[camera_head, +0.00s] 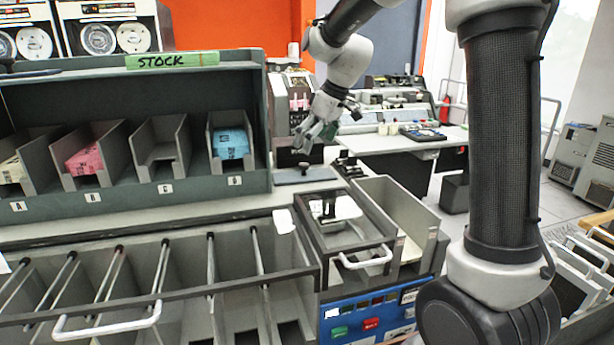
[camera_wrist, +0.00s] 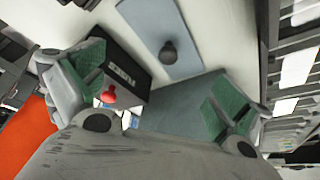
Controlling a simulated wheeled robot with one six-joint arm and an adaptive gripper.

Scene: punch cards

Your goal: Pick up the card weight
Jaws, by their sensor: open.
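The card weight (camera_head: 290,178) appears to be a flat blue-grey plate with a dark round knob. It lies on the counter right of the stock rack. In the wrist view the plate (camera_wrist: 150,20) is at the top centre, with its knob beyond the fingertips. My gripper (camera_head: 316,138) is above the plate in the head view, apart from it. In the wrist view my gripper (camera_wrist: 155,88) has its two green-padded fingers spread wide, with nothing held between them.
A black labelled box (camera_wrist: 122,70) with a red knob shows near the left finger. The stock rack (camera_head: 130,205) holds coloured card stacks at left. A grey bin unit (camera_head: 345,225) with handles stands in front of the counter. An orange wall (camera_head: 235,25) is behind.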

